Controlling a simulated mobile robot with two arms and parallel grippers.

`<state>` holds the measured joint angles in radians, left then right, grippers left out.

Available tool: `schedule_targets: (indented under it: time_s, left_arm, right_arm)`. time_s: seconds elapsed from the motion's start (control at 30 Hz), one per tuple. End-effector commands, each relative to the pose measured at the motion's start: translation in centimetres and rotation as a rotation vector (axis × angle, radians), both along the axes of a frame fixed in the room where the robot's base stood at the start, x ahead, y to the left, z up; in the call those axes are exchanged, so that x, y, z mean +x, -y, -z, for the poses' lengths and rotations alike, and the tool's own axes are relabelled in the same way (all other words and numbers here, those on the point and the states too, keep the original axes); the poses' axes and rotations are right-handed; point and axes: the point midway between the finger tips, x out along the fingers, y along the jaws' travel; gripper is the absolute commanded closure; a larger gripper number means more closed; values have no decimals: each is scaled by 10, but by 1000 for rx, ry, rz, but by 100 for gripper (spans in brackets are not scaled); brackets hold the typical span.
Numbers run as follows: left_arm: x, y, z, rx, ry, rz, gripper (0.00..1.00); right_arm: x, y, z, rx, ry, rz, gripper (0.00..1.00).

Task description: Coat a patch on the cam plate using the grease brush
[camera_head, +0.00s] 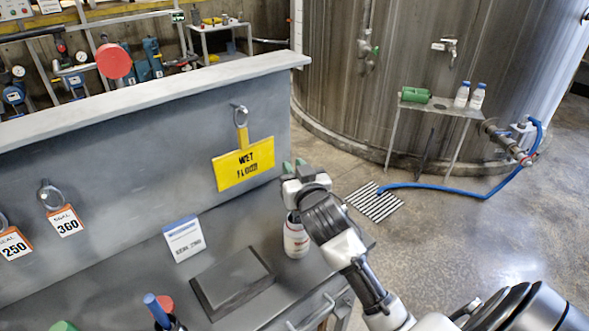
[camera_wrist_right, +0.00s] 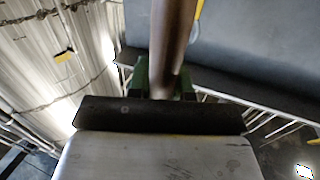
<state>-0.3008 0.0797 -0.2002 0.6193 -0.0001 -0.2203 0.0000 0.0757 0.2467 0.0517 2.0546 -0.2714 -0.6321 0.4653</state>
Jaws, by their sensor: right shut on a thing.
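My right gripper (camera_head: 294,166) is raised above the right end of the grey bench, near the upright panel. In the right wrist view its green fingertips (camera_wrist_right: 160,78) are shut on a brown round handle, which looks like the grease brush (camera_wrist_right: 172,40). No bristles show, and the head view does not show the brush clearly. A dark slab with a bevelled top (camera_head: 232,282) lies on the bench, below and left of the gripper; I cannot tell whether it is the cam plate. My left gripper is not in view.
A white bottle (camera_head: 296,238) stands on the bench below my right gripper. A blue-and-white card (camera_head: 184,239), seal tags (camera_head: 66,222) and a blue-handled item (camera_head: 157,311) are further left.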

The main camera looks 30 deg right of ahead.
Motion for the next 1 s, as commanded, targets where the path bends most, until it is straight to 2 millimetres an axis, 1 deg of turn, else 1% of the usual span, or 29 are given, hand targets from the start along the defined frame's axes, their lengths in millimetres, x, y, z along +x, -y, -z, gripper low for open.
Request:
schedule_targets:
  time_s: [0.8, 1.0]
  left_arm:
    - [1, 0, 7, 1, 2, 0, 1]
    - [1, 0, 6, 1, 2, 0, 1]
  right_arm:
    - [0, 0, 10, 0, 0, 0, 100]
    - [0, 0, 10, 0, -1, 0, 100]
